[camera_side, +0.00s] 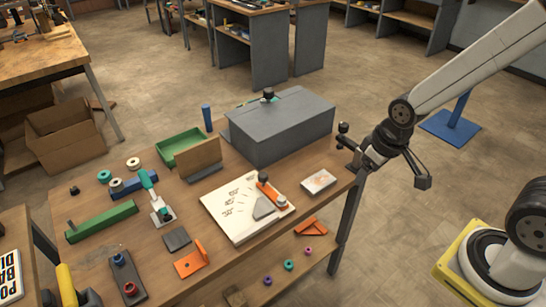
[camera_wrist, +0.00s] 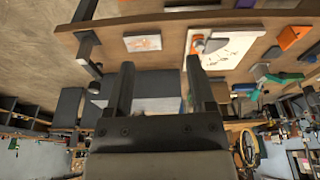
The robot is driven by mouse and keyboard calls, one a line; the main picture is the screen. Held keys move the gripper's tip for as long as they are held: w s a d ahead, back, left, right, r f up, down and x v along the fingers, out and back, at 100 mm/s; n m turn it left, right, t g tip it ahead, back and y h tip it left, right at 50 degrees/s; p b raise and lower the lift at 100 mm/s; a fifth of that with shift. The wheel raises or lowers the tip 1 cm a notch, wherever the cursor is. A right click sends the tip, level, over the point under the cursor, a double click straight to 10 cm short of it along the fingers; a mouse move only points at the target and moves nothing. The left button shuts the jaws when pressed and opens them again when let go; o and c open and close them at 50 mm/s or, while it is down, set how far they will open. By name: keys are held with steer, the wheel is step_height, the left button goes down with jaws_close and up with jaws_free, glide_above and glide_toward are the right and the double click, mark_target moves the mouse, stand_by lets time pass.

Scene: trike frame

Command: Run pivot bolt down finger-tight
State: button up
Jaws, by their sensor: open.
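A white board (camera_side: 238,212) with dark printed marks lies on the wooden bench. An orange link (camera_side: 272,194) lies on its right part, with a dark knob-like head (camera_side: 263,176), which looks like the pivot bolt, standing at its upper end. How far the bolt is threaded in cannot be told. A grey flat piece (camera_side: 264,208) lies beside the link. The board (camera_wrist: 228,45) and orange link (camera_wrist: 198,42) also show in the wrist view. My gripper (camera_side: 372,158) is beyond the bench's right edge, apart from the bolt. Its fingers (camera_wrist: 160,82) are spread and empty.
A large grey box (camera_side: 280,130) stands behind the board. A small white card or box (camera_side: 318,181) lies between board and gripper. A green tray (camera_side: 183,147), toggle clamp (camera_side: 158,205) and orange bracket (camera_side: 192,262) crowd the bench's left and front.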

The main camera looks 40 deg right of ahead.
steer(key=w+n, duration=0.1)
steer(key=n, duration=0.1)
steer(key=n+g, duration=0.3)
steer(key=n, duration=2.5)
glide_above(282, 198)
steer(key=shift+f, duration=4.65)
steer(key=shift+f, duration=0.1)
steer(key=shift+f, duration=3.8)
jaws_close()
